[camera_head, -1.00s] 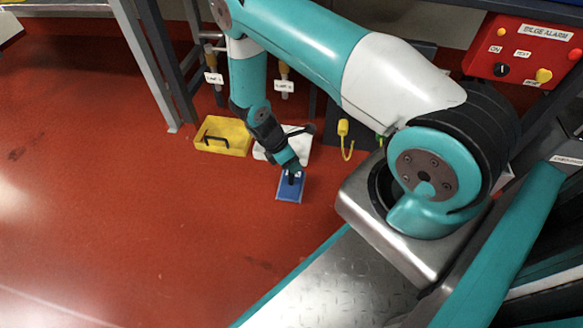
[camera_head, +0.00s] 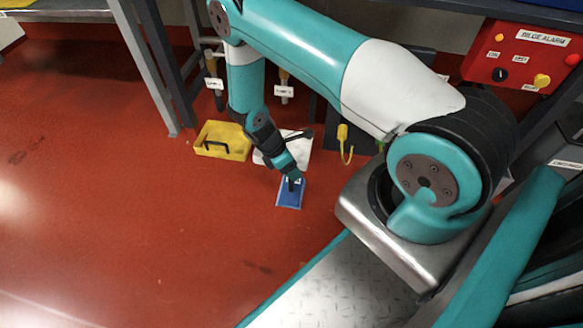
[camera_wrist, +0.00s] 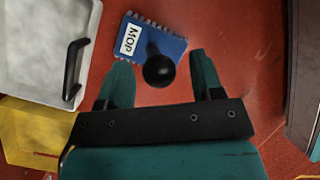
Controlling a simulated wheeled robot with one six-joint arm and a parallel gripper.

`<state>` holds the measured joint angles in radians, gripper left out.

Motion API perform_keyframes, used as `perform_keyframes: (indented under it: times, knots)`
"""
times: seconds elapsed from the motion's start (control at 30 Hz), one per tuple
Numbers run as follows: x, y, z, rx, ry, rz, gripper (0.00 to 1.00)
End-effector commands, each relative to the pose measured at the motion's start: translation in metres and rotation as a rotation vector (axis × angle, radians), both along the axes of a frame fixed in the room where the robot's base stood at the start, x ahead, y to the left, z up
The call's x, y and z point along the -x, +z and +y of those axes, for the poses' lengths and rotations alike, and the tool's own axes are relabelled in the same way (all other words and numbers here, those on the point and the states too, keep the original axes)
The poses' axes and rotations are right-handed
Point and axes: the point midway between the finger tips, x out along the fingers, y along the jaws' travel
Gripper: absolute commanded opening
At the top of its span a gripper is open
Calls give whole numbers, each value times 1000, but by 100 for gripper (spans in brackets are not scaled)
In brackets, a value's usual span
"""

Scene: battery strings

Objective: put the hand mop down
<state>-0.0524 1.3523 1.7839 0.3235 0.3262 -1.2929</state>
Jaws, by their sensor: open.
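The hand mop (camera_head: 289,195) is a blue flat pad with a white label. It lies on the red floor below my gripper (camera_head: 290,179). In the wrist view the mop pad (camera_wrist: 172,45) shows the label "MOP" and an upright black knob handle (camera_wrist: 159,71). My gripper (camera_wrist: 158,80) is open, with one teal finger on each side of the knob and gaps to both. The fingers hide part of the mop in the head view.
A white panel with a black handle (camera_wrist: 40,50) lies beside the mop. A yellow tray (camera_head: 222,140) with a black handle stands left of it. A yellow hook (camera_head: 343,136) hangs behind. Red floor is clear to the left and front.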

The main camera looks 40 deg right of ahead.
Motion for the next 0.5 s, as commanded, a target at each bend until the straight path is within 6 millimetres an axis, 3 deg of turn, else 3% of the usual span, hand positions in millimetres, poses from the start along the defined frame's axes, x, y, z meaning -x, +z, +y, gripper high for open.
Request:
perform_keyframes:
  times: [0.03, 0.2, 0.5]
  knots:
    - [-4, 16, 3, 0, 1, -4, 61]
    - [-16, 52, 16, -1, 2, -5, 61]
    - [-30, 93, 32, 0, 1, -2, 61]
